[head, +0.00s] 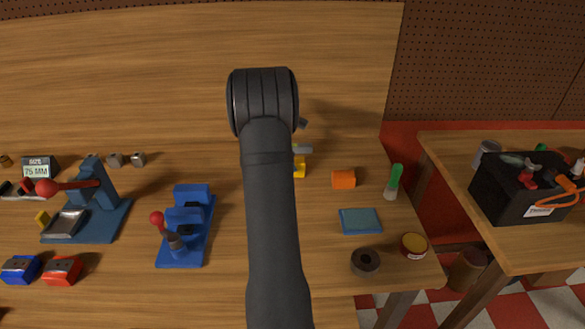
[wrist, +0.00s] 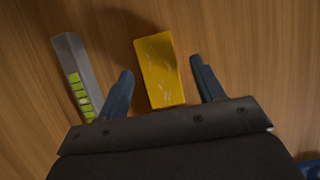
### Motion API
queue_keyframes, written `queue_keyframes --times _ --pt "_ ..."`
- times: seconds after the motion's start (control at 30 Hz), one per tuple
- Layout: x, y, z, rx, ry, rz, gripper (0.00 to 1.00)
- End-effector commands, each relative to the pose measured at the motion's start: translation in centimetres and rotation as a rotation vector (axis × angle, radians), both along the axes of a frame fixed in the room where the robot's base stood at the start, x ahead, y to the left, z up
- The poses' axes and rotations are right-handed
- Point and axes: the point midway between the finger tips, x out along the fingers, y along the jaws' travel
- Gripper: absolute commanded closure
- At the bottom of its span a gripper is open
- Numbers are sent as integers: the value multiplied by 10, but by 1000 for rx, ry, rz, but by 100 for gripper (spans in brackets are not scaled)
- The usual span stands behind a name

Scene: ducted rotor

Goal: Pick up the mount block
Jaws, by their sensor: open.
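A yellow block, which I take as the mount block (wrist: 160,70), lies on the wooden bench in the wrist view. In the head view its yellow part (head: 299,167) shows only at the edge of my arm, which hides the rest. My gripper (wrist: 162,68) is open, with one finger on each side of the block and a gap on both sides. I cannot tell how high the fingertips are above the bench. In the head view my gripper is hidden behind my arm.
A grey bar with green-yellow stripes (wrist: 78,75) lies just left of the left finger. Right of my arm are an orange block (head: 343,179), a green-topped bottle (head: 394,182) and a blue pad (head: 360,221). A blue fixture (head: 187,228) stands to the left.

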Motion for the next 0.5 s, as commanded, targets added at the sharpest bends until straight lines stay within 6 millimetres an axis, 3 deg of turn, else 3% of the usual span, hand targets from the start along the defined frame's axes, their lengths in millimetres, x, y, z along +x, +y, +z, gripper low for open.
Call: queue_keyframes --times 0.2,0.47,0.5 --pt "-1 -13 -31 1 2 -1 38" --pt "-1 -14 -35 2 -1 2 38" --pt "-1 -14 -35 2 -1 2 46"
